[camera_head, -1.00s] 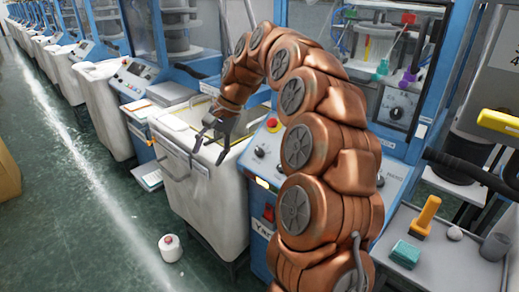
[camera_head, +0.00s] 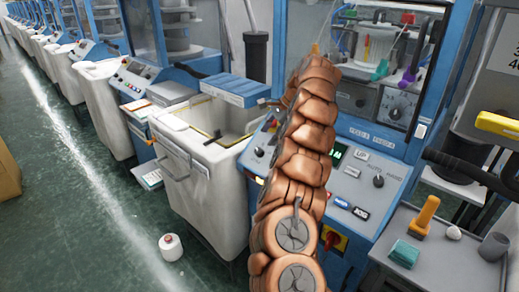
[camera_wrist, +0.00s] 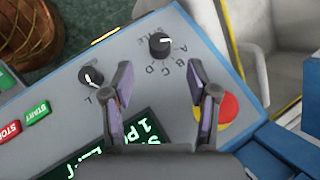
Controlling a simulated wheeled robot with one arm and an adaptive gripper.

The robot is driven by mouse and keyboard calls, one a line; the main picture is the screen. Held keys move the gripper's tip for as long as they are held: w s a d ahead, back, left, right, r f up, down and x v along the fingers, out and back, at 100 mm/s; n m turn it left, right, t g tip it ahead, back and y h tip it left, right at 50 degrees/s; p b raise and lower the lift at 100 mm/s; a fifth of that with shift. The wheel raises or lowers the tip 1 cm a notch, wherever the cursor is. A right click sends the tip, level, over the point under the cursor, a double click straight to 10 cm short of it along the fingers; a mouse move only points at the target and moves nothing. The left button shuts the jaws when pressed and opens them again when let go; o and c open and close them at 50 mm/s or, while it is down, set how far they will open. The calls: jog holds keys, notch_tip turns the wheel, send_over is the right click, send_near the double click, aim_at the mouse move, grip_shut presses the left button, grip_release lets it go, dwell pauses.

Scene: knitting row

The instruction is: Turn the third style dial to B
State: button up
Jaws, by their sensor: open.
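In the wrist view a black style dial (camera_wrist: 160,44) sits on a grey control panel (camera_wrist: 185,90), with letters A to D around its lower right side. Its white mark points right, roughly toward A. My gripper (camera_wrist: 160,66) is open and empty over the panel, its two fingers apart just below the dial in the picture. They do not appear to touch the dial. A second black dial (camera_wrist: 90,77) lies to the left. In the head view my arm hides most of the gripper and this part of the panel. Which machine in the row this is, I cannot tell.
A red button (camera_wrist: 229,108) is close to the right finger. Green START (camera_wrist: 32,111) and red STOP (camera_wrist: 11,130) buttons lie left. A white bin (camera_head: 200,160) stands left of the panel. A grey cart (camera_head: 440,250) stands right. A white yarn cone (camera_head: 170,247) is on the floor.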

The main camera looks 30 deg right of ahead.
aim_at(259, 150)
jog(key=shift+p+x, duration=0.75)
jog(key=shift+x, duration=3.05)
jog(key=shift+a, duration=0.1)
grip_shut()
